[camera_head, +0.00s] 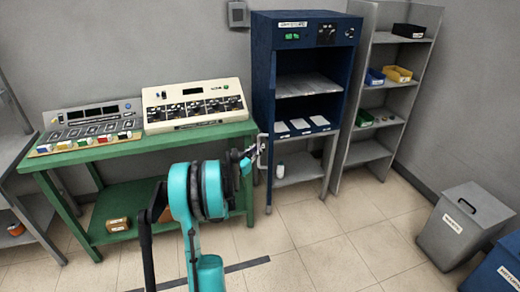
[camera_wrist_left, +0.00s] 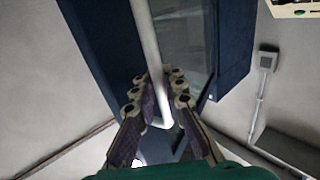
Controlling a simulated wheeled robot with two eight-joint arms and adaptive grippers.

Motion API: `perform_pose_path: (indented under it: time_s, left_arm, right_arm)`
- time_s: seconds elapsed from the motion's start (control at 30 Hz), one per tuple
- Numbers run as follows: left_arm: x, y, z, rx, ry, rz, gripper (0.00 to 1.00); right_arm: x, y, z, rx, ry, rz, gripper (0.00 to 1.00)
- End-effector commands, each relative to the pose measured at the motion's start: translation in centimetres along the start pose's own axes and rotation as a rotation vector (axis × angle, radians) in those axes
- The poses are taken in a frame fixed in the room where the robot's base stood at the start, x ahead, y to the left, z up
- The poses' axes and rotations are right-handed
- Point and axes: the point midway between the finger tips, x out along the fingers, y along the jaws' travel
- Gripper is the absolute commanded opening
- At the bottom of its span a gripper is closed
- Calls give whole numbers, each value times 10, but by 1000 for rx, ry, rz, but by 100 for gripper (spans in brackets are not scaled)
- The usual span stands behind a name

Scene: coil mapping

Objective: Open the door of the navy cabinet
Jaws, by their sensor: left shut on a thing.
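The navy cabinet (camera_head: 264,70) stands against the back wall, right of the green table. Its shelves show at the front; I cannot tell whether a clear door pane lies across them. A pale bar handle (camera_head: 261,152) is at the cabinet's left front edge. My left gripper (camera_head: 252,153) is at this handle, partly hidden by my teal wrist. In the left wrist view the handle (camera_wrist_left: 146,35) runs between the two fingers of my gripper (camera_wrist_left: 160,100), which are shut on it near its bent end. My right gripper is not in view.
A green table (camera_head: 75,164) with two control panels stands left of the cabinet. A grey shelf unit (camera_head: 366,90) with small bins stands close on its right. A grey lidded bin (camera_head: 460,225) is at the right. The floor before the cabinet (camera_head: 310,232) is clear.

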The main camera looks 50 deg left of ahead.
Motion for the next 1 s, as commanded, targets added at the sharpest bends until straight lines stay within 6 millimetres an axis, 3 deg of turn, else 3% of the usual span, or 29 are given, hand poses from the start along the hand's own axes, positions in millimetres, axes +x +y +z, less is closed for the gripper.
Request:
perform_pose_path:
  time_s: [0.03, 0.07, 0.13, 0.53, 1.0]
  left_arm:
    - [-1, 1, 1, 2, -2, 2, 0]
    - [-1, 1, 1, 2, -2, 2, 17]
    - [0, 1, 1, 2, -2, 1, 32]
    - [-9, 0, 0, 1, -1, -1, 32]
    - [-102, 0, 0, 1, -1, -3, 32]
  right_arm:
    - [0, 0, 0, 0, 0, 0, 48]
    - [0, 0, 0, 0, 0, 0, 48]
    - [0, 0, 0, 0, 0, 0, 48]
    - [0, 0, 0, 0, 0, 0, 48]
    - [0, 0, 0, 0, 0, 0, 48]
